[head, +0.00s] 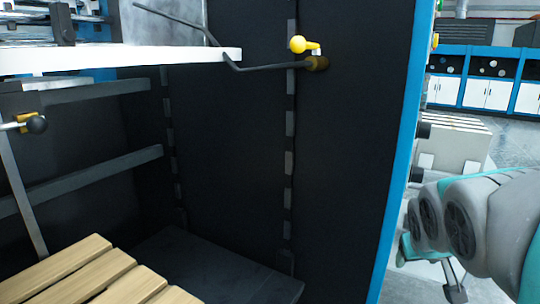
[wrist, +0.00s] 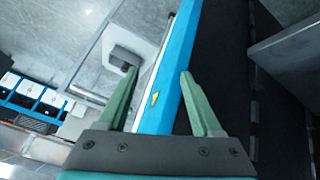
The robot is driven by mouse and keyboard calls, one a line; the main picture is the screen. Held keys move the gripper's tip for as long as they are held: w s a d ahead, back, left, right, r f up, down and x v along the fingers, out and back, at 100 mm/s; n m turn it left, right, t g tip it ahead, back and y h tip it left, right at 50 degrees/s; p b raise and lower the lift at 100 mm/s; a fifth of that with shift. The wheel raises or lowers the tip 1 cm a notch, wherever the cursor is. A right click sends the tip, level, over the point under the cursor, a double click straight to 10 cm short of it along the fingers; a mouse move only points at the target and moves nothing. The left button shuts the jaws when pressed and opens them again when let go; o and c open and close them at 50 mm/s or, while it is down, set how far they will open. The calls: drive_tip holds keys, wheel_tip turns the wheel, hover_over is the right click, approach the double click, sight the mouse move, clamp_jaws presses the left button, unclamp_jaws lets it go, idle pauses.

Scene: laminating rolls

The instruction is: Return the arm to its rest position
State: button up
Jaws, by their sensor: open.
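My gripper (wrist: 158,75) shows in the wrist view with its two green fingers spread apart and nothing held between them. The blue edge (wrist: 172,85) of the dark machine panel runs through the view between and beyond the fingers; I cannot tell how far off it is. In the head view my grey and teal arm is at the lower right, outside the machine's blue edge (head: 405,150). My fingers are not clear in that view.
The dark machine panel (head: 350,150) fills the middle of the head view, with a bent rod (head: 265,67) and yellow knob (head: 298,44) on it. Wooden slats (head: 75,265) lie lower left. A pale box-shaped unit (head: 455,140) stands behind my arm. White cabinets (head: 485,92) line the back.

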drive_tip(key=s+a+f+g+y, duration=0.1)
drive_tip(key=s+a+f+g, duration=0.2)
drive_tip(key=s, duration=0.4)
drive_tip(key=s+a+f+g+y, duration=0.1)
drive_tip(key=s+a+f+g, duration=0.1)
drive_tip(key=s+a+f, duration=0.4)
drive_tip(key=s+a+f+n+g+y, duration=0.1)
drive_tip(key=s+a+f+g, duration=0.2)
drive_tip(key=s, duration=0.7)
drive_tip(key=shift+a+f+g+y, duration=0.3)
drive_tip(key=shift+a+f, duration=0.6)
drive_tip(key=shift+a, duration=0.35)
